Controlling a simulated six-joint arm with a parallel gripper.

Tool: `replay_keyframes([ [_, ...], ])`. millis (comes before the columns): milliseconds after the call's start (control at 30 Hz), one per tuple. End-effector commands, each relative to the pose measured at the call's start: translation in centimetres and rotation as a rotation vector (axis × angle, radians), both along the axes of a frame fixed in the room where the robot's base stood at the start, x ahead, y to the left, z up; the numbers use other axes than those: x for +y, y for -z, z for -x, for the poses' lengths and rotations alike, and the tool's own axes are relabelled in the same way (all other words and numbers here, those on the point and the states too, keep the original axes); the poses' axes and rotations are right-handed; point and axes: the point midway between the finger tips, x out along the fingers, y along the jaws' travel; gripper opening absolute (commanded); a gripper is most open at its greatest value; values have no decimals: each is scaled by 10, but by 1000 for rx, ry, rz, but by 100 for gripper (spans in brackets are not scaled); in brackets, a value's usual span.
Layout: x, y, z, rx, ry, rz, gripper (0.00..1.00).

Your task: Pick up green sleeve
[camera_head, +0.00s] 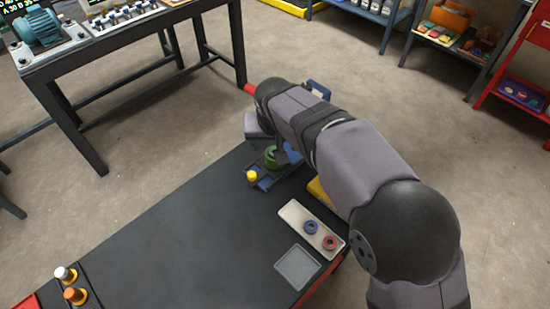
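A green ring-like piece (271,155), which looks like the green sleeve, is near the far end of the dark table. It is around or beside a dark upright part on a blue-and-dark fixture (265,183); I cannot tell which. My gripper (281,155) is low at this piece, beneath my bent arm. Its fingertips are small, dark and partly hidden, so I cannot see whether they are open or touch the green piece. A yellow round piece (252,176) stands just left of the fixture.
A pale tray (293,213) holds a blue ring (311,228) and a red ring (330,242). An empty grey square tray (298,267) lies beside it. White-topped (65,273) and orange-topped (74,294) pieces stand at the lower left. The middle of the table is clear.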

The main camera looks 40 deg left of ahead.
Motion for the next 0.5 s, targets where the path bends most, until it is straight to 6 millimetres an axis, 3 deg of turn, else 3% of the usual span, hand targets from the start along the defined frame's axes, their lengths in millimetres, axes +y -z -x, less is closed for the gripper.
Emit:
replay_keyframes([
  [500, 6, 23, -7, 0, 1, 3, 66],
])
